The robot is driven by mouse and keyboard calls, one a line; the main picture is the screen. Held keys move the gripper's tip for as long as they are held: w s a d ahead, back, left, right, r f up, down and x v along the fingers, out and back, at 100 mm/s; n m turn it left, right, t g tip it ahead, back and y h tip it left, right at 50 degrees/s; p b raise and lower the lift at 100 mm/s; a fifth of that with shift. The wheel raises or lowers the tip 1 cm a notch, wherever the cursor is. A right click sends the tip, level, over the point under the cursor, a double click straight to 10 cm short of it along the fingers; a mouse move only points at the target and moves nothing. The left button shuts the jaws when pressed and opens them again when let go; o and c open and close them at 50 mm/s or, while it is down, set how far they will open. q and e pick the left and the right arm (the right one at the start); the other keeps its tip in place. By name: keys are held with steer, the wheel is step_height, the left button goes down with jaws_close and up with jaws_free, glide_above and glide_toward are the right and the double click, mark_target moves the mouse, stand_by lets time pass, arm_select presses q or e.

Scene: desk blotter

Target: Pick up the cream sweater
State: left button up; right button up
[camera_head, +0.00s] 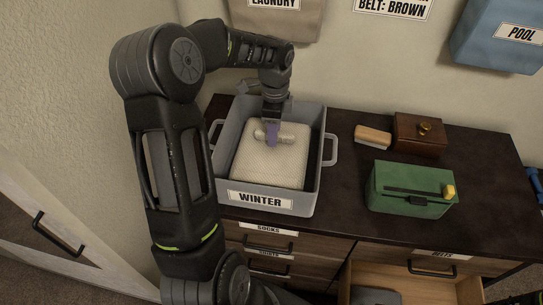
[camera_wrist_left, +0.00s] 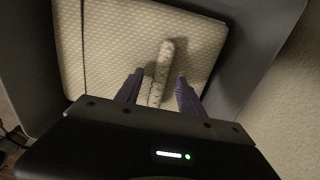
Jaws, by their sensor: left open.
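The cream sweater (camera_head: 268,162) is a folded, knitted block lying in a grey bin (camera_head: 262,201) labelled WINTER. A thick cream roll (camera_head: 288,135) stands out on its top. In the left wrist view the sweater (camera_wrist_left: 110,48) fills much of the bin, and the roll (camera_wrist_left: 164,60) runs between the fingers. My left gripper (camera_head: 272,136) reaches down into the bin over the roll. Its two purple fingers (camera_wrist_left: 157,88) are open, one on each side of the roll. I cannot tell whether they touch it.
The bin walls stand around the sweater, with handles at both sides. On the dark dresser top (camera_head: 345,190) are a green box (camera_head: 408,190), a brown wooden box (camera_head: 418,133) and a tan block (camera_head: 372,136). A drawer labelled BELTS (camera_head: 415,285) is open below.

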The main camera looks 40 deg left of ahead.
arm_select(q)
jaws_close()
stand_by(0.5)
stand_by(1.0)
